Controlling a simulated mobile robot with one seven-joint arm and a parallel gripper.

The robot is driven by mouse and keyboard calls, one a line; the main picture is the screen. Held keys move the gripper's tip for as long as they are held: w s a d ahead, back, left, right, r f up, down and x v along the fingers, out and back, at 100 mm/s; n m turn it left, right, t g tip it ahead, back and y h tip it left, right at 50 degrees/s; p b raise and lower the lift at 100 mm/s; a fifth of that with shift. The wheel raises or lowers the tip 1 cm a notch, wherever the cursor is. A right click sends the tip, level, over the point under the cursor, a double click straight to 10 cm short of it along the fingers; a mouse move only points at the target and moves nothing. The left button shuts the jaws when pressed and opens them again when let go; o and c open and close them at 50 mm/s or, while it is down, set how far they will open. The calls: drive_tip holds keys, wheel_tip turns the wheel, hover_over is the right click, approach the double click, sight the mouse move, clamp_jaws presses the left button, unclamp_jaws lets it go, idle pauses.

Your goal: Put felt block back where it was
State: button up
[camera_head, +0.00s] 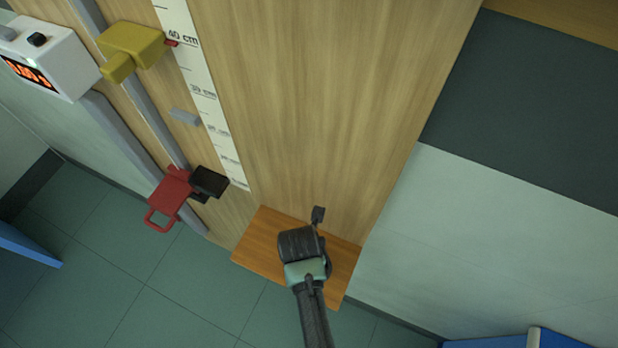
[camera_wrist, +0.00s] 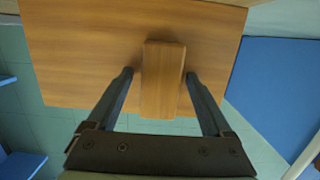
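A wood-coloured block (camera_wrist: 163,80) is in the wrist view, over a brown wooden shelf (camera_wrist: 75,55). It looks like wood rather than felt; I cannot tell whether it is the felt block. My gripper (camera_wrist: 159,74) has its two fingers apart, one on each side of the block. A gap shows at the left finger and a thinner one at the right. In the head view my gripper (camera_head: 310,228) is over the shelf (camera_head: 258,238) at the foot of the tall wooden board, and it hides the block.
On the wooden board (camera_head: 320,90) are a centimetre scale (camera_head: 207,100), a yellow slider (camera_head: 133,45), a small grey piece (camera_head: 185,117) and a red handled part (camera_head: 168,195) with a black block (camera_head: 208,182). A white display box (camera_head: 50,60) is at upper left. Floor shows below.

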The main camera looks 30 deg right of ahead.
wheel_tip(320, 180, up, 12)
drive_tip(key=s+a+b, duration=0.1)
drive_tip(key=shift+a, duration=0.25)
idle(0.4)
drive_tip(key=shift+s+f, duration=0.1)
drive_tip(key=shift+s, duration=0.05)
idle(0.3)
